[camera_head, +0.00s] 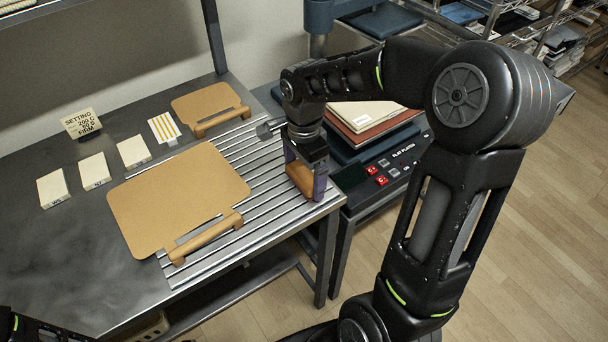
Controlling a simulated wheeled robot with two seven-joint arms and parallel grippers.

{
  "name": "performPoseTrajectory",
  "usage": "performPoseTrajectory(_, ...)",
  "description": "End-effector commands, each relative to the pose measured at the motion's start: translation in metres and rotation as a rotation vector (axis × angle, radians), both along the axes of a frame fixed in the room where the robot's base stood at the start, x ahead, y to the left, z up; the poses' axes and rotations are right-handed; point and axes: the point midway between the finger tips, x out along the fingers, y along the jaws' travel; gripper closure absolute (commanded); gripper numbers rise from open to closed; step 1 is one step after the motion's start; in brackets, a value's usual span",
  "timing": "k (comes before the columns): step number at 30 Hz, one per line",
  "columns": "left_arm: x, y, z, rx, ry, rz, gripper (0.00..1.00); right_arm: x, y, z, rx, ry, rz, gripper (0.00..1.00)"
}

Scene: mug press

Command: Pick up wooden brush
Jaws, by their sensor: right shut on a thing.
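The wooden brush (299,178) is a brown block at the right end of the ribbed metal rack. My right gripper (305,174) reaches down from above and is shut on it, with a finger on either side. The wrist hides the brush's top, and I cannot tell whether the brush touches the rack. My left gripper is out of view; only a dark part of my left arm shows at the bottom left corner.
A large tan board (178,195) with a wooden bar lies on the rack (262,150), and a smaller board (205,100) lies behind. A press with a control panel (385,172) stands right of the metal table.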

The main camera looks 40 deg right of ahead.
Motion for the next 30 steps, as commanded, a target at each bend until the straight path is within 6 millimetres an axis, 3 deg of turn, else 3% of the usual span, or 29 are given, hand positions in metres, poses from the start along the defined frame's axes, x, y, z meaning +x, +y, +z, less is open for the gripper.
performPoseTrajectory(16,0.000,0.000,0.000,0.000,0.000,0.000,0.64,0.001,0.000,0.088,0.000,-0.005,0.000,0.48)
performPoseTrajectory(30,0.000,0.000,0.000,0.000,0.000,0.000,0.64,0.000,0.000,0.097,0.000,-0.001,0.000,0.48)
